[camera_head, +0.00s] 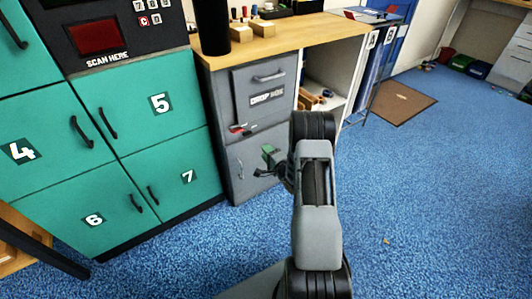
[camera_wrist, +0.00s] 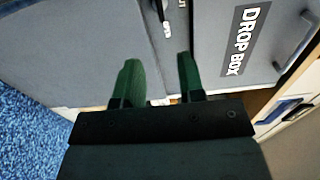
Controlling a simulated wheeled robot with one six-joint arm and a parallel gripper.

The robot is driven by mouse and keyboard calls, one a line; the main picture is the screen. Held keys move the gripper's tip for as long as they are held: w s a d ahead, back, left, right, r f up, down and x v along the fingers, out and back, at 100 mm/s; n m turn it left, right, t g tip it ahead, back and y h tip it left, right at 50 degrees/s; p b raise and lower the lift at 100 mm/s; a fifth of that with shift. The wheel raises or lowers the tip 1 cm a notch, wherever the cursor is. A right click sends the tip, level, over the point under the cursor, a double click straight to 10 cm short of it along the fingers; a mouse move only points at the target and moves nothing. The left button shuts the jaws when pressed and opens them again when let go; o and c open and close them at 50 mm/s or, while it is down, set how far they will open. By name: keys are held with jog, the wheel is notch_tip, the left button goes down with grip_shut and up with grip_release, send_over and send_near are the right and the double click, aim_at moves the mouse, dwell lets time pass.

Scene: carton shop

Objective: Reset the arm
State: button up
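My gripper (camera_head: 268,155) is at the end of my arm, in front of the grey drop box cabinet (camera_head: 262,112). In the wrist view its two green fingers (camera_wrist: 158,62) stand apart with nothing held between them, so it is open. Beyond the fingertips, the wrist view shows the grey cabinet front, the "DROP BOX" label (camera_wrist: 243,40) and a dark handle (camera_wrist: 164,20). I cannot tell exactly how far the fingertips are from the cabinet.
Teal numbered lockers (camera_head: 160,105) stand on the left. A wooden counter (camera_head: 290,36) tops the grey cabinet and an open shelf. A small red item (camera_head: 237,129) is on the cabinet front. Blue carpet (camera_head: 420,190) lies open on the right, with a brown mat (camera_head: 400,102) farther back.

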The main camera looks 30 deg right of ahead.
jog(key=s+a+r+n+g+h+p, duration=0.1)
jog(key=a+r+n+g+p, duration=0.3)
jog(key=r, duration=0.6)
jog(key=s+r+n+g+h+p, duration=0.1)
jog(key=s+r+p, duration=0.1)
jog(key=r+p, duration=0.7)
jog(key=s+a+r+n+g+h+p, duration=0.1)
jog(key=a+r+n+g+h+p, duration=0.15)
jog(key=r, duration=0.95)
jog(key=s+a+r+n+g+y+p, duration=0.1)
jog(key=s+a+r+n+g+p, duration=0.2)
jog(key=s+r, duration=0.5)
jog(key=s+a+r+n+g+y+p, duration=0.2)
jog(key=s+a+r+n+g+p, duration=0.2)
jog(key=s, duration=1)
jog(key=a+r+n+p, duration=0.2)
jog(key=a+r+p, duration=0.1)
jog(key=r+p, duration=0.1)
jog(key=shift+s+a+r+p, duration=0.2)
jog(key=shift+s+r+p, duration=0.2)
jog(key=shift+p, duration=0.25)
jog(key=shift+d, duration=0.1)
